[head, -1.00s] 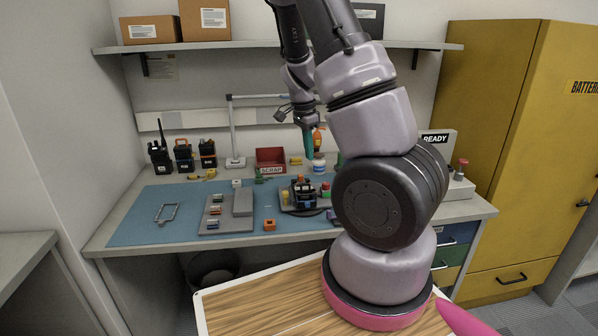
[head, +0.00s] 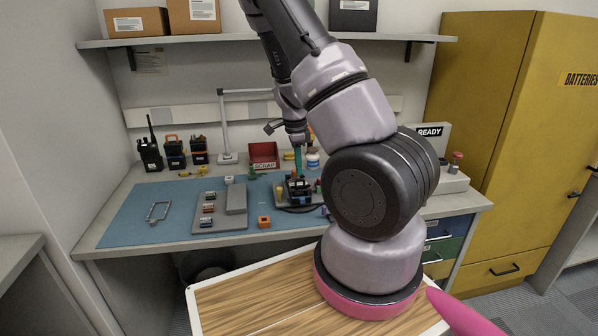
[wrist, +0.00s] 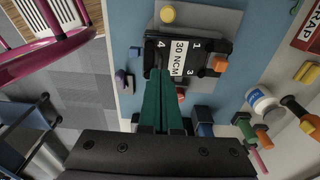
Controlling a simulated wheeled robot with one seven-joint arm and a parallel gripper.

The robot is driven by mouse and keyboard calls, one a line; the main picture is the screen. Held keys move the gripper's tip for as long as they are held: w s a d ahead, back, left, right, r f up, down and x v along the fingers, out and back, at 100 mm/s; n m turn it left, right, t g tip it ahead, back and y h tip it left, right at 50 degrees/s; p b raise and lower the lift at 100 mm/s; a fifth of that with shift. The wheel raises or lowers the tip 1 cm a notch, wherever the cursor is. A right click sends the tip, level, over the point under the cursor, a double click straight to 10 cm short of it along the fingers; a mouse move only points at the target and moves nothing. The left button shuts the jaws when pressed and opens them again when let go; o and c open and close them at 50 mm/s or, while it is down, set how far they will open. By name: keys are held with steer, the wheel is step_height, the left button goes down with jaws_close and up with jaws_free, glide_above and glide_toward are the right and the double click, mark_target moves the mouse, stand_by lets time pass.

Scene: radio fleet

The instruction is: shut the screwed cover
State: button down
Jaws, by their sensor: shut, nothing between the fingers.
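The screwed cover (wrist: 193,42) is a dark plate with a white "30 NCM" label and corner numbers 1, 3 and 4 in the wrist view. It belongs to a dark device (head: 299,190) on the bench in the head view. My gripper (wrist: 160,76) has two green fingers, shut and empty, with their tips over the cover's near edge beside the label. In the head view my gripper (head: 298,168) points down just above the device. I cannot tell whether the tips touch it. The fingers hide part of the near edge, and no screws show clearly.
An orange block (wrist: 221,63) is by corner 3 and a yellow round piece (wrist: 167,14) lies beyond the cover. A white bottle (wrist: 262,102) and a red scrap bin (head: 264,154) stand nearby. Radios (head: 174,152) stand at the left; the blue mat (head: 130,213) has free room.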

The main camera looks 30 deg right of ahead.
mark_target(301, 189)
steer(key=shift+f, duration=0.85)
steer(key=shift+s, duration=0.1)
steer(key=shift+s+a+f, duration=0.1)
steer(key=shift+s+f, duration=0.3)
steer(key=shift+f, duration=0.15)
steer(key=shift+s+a+f, duration=0.1)
steer(key=shift+s+f, duration=0.25)
steer(key=shift+f, duration=0.2)
steer(key=shift+r, duration=0.1)
